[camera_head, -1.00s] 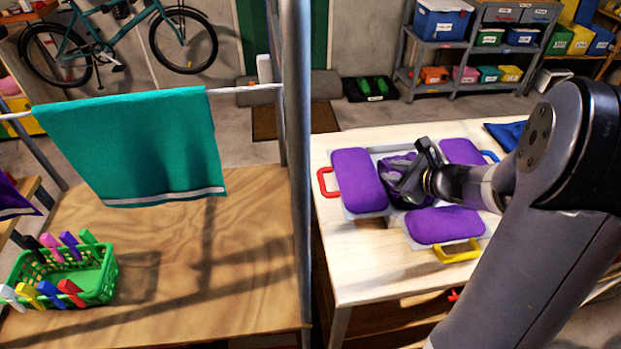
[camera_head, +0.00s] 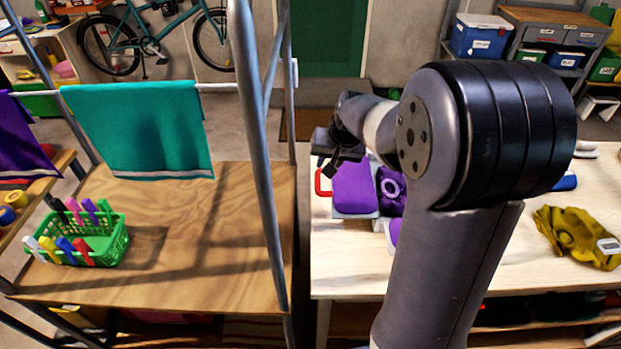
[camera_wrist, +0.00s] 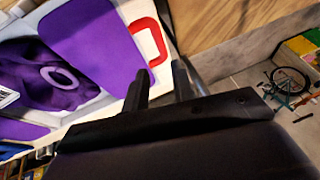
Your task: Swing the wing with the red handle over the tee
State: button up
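The purple wing (camera_head: 353,188) with the red handle (camera_head: 321,182) lies flat at the left of the folding board on the pale table. In the wrist view, the wing (camera_wrist: 98,42) and red handle (camera_wrist: 150,40) are close beyond my fingertips. The purple tee (camera_head: 390,190) with a pale ring print lies right of the wing; it also shows in the wrist view (camera_wrist: 52,88). My gripper (camera_head: 333,166) is above the wing's far-left part, near the handle. Its two fingers (camera_wrist: 160,75) are apart with nothing between them. My arm hides much of the board.
Beyond are a hanging teal towel (camera_head: 140,125) and a green peg basket (camera_head: 105,245).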

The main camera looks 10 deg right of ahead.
aim_at(318, 180)
jog(key=p+x, duration=0.1)
jog(key=x, duration=0.9)
jog(key=shift+w+f, duration=0.15)
jog(key=shift+f, duration=0.15)
grip_shut()
